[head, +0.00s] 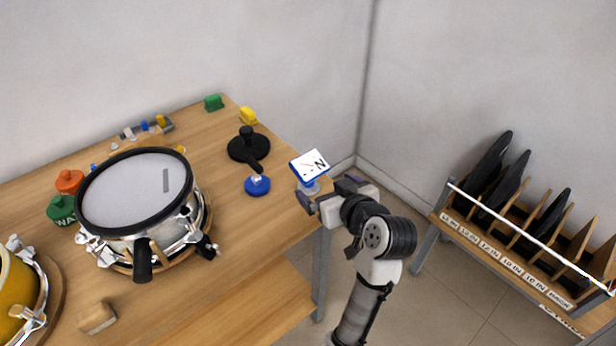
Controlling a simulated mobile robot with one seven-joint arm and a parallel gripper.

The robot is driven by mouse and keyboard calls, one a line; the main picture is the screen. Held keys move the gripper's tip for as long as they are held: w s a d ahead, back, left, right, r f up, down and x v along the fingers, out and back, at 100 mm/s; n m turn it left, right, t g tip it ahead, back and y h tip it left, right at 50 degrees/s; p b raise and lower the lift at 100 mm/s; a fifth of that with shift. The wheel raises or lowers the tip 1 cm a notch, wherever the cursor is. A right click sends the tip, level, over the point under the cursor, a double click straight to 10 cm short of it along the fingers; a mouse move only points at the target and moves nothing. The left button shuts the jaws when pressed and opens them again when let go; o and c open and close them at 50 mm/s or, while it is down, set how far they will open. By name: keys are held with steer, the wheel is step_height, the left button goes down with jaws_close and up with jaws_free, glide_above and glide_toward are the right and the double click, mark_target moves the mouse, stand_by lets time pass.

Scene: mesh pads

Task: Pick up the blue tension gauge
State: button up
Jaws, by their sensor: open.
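The tension gauge (309,165) is near the right edge of the wooden table. It has a square white dial face marked with an N and a needle, blue edges, and a pale lower part reaching toward the tabletop. The face is tilted up. My gripper (325,190) is open at the table's right edge, just right of and below the gauge face. Its dark fingertips are close to the gauge's lower part. I cannot tell whether they touch it. The foot of the gauge is partly hidden by the gripper.
A drum (140,205) fills the table's middle. A rack (520,255) of dark pads stands right. Bare table lies in front of the blue piece.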

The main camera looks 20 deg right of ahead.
mark_target(311, 173)
steer(key=p+x, duration=0.1)
steer(key=x, duration=0.3)
steer(key=p+x, duration=0.1)
steer(key=x, duration=0.4)
steer(key=shift+w+r, duration=0.15)
steer(key=shift+r, duration=0.05)
steer(key=shift+c, duration=0.2)
steer(key=shift+r, duration=0.1)
steer(key=c, duration=1.3)
steer(key=shift+c, duration=0.2)
step_height(311, 173, up, 19)
steer(key=b, duration=0.1)
steer(key=s+a+n+g+y+p, duration=0.1)
steer(key=a+n+y, duration=0.2)
steer(key=a, duration=0.8)
steer(key=s+a+n+g+y+p, duration=0.1)
steer(key=a+n+g+y+p, duration=0.1)
steer(key=a, duration=0.8)
steer(key=s+a+f+n+g+y+p, duration=0.1)
steer(key=a+n+y, duration=0.3)
steer(key=a, duration=0.7)
steer(key=shift+a+g+p, duration=0.3)
steer(key=shift+a+p, duration=0.05)
steer(key=shift+p, duration=0.1)
